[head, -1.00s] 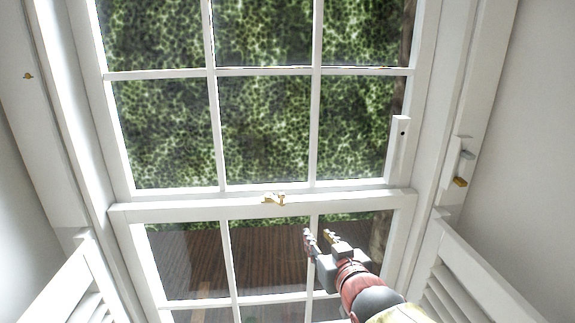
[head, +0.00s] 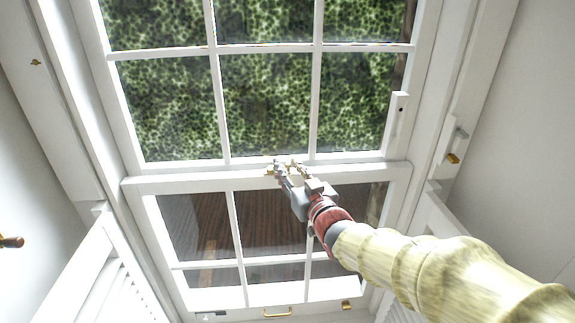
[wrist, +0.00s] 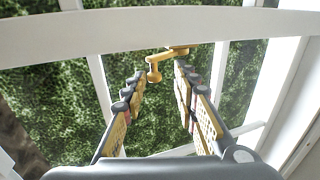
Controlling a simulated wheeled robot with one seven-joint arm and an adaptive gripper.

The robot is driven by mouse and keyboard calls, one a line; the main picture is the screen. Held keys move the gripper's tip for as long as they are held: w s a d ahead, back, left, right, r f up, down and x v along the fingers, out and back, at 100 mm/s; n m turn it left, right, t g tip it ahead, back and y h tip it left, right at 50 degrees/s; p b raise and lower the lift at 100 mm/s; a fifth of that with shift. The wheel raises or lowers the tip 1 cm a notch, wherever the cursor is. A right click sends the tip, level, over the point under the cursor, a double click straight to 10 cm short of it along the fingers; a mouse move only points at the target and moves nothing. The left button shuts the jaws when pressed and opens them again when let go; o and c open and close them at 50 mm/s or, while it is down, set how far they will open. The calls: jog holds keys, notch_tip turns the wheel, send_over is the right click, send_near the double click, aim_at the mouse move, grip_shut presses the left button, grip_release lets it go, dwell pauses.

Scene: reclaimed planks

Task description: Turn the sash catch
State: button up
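The brass sash catch (head: 270,172) sits on the white meeting rail (head: 200,181), partly covered by my fingers in the head view. In the wrist view the catch (wrist: 165,57) shows as a brass arm with a round knob at its left end, under the pale rail (wrist: 60,38). My gripper (head: 286,166) is open at the rail. In the wrist view its two fingers (wrist: 160,78) stand apart, with the knob at the gap between their tips. Whether either finger touches the knob I cannot tell.
White louvred shutters stand at the lower left (head: 95,265) and lower right. A brass pull (head: 277,313) is on the bottom rail. A white block (head: 397,120) is on the right stile, and a brass-tipped fitting (head: 453,158) on the right jamb. Glass panes lie behind the rail.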

jog(key=shift+w+a+f, duration=0.1)
jog(key=shift+w+f, duration=0.05)
jog(key=shift+w, duration=0.45)
jog(key=shift+s+a, duration=0.1)
jog(key=shift+s, duration=0.15)
jog(key=shift+c, duration=0.2)
jog(key=shift+w, duration=0.15)
jog(key=c, duration=0.4)
grip_shut()
